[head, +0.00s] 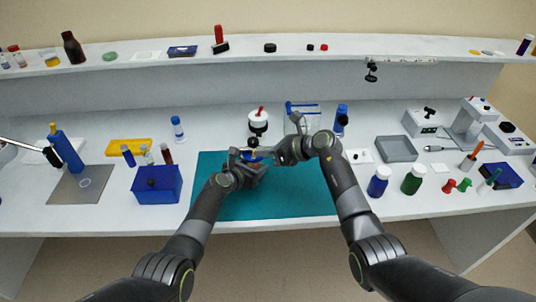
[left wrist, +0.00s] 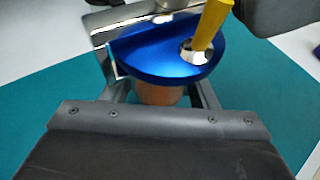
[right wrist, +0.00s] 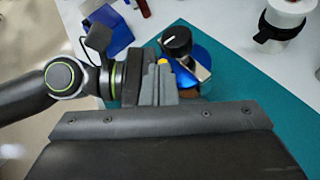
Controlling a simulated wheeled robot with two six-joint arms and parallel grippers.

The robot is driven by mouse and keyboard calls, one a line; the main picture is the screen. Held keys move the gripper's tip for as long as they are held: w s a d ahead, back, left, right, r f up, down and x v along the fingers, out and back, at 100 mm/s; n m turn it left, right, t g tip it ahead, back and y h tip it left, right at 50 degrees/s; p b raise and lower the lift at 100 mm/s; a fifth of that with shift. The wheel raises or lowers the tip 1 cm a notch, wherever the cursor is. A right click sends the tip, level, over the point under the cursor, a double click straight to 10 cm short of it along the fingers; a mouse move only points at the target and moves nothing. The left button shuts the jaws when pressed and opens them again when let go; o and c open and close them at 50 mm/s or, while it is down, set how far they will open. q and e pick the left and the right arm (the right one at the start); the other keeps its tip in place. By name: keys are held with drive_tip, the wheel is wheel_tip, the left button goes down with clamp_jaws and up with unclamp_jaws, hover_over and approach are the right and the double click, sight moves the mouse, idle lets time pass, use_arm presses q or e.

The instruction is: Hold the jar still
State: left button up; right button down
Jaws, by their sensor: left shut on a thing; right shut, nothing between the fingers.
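The jar has a shiny blue top (left wrist: 165,50) and an orange-brown body (left wrist: 157,95) in the left wrist view. It is upright above the teal mat (head: 300,203), and my left gripper (left wrist: 160,90) is shut around its body. A yellow piece (left wrist: 213,22) stands at the right side of the blue top. In the head view my arms mostly hide the jar, but a little blue shows (head: 253,143). My right gripper (head: 281,152) is shut and empty, close beside the jar. I cannot tell whether it touches the jar.
A white container with a black band (head: 257,121) stands just behind the mat. A blue box (head: 157,184) is left of the mat; blue and green bottles (head: 378,181) stand to its right. The front of the mat is clear.

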drive_tip(key=shift+a+r, duration=0.4)
drive_tip(key=shift+a, duration=0.35)
drive_tip(key=shift+r, duration=0.8)
drive_tip(key=s+d+r, duration=0.6)
drive_tip(key=r, duration=0.4)
drive_tip(key=shift+s, duration=0.15)
